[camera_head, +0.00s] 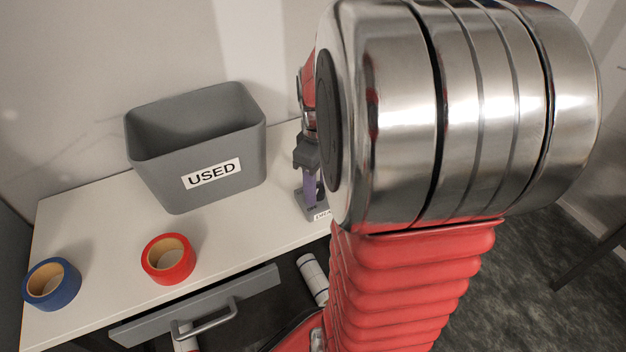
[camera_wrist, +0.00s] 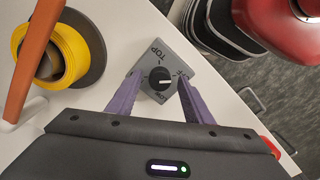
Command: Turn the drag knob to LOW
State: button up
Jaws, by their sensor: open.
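The drag knob (camera_wrist: 162,78) is a black round dial on a grey box (camera_wrist: 178,60) in the wrist view.
A grey bin (camera_head: 165,180) labelled USED stands left of the box. Red tape (camera_head: 182,266) and blue tape (camera_head: 70,285) lie near the bench front, above an open drawer (camera_head: 250,281). Yellow tape (camera_wrist: 70,40) and an orange strip (camera_wrist: 30,70) show in the wrist view.

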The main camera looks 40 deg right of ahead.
jog(key=shift+f, duration=0.2)
jog(key=c, duration=1.1)
